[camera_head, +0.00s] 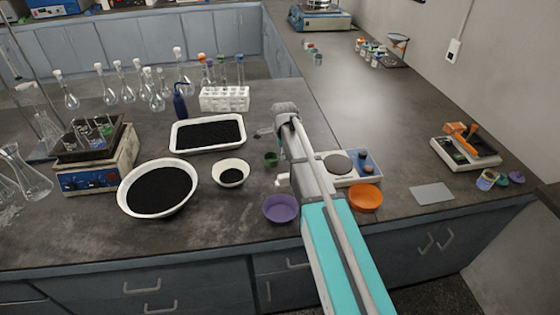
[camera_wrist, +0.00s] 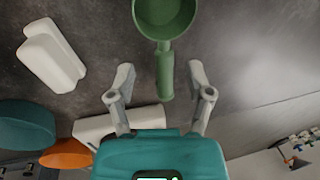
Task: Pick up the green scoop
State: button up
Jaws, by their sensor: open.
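The green scoop (camera_wrist: 165,22) shows at the top of the wrist view, with its round bowl partly cut off by the edge. Its handle (camera_wrist: 166,75) points toward my gripper. My gripper (camera_wrist: 161,72) is open, with one finger on each side of the handle's end and a gap on both sides. It holds nothing. In the head view the green scoop (camera_head: 271,159) is small and lies on the dark bench beside my arm, right of the white bowl. My fingers are hard to make out there.
A white bowl (camera_head: 231,163) of black grains, a white tray (camera_head: 243,134) and a large basin (camera_head: 125,202) stand left of the scoop. A purple bowl (camera_head: 281,208), orange dish (camera_head: 366,197) and scale (camera_head: 346,180) are close to my arm. A tube rack (camera_head: 224,104) stands behind.

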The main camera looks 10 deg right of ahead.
jog(key=shift+f, duration=0.15)
jog(key=shift+w+d+f+b, duration=0.1)
jog(key=shift+w+f+b, duration=0.15)
jog(key=shift+f+b, duration=0.6)
jog(key=shift+w+a+f+b, duration=0.1)
jog(key=shift+w+f+b, duration=0.1)
jog(key=shift+f+b, duration=0.6)
jog(key=shift+w+d+f+b, duration=0.1)
jog(key=shift+w+f+b, duration=0.15)
jog(key=shift+f+b, duration=0.55)
jog(key=shift+r, duration=0.1)
grip_shut()
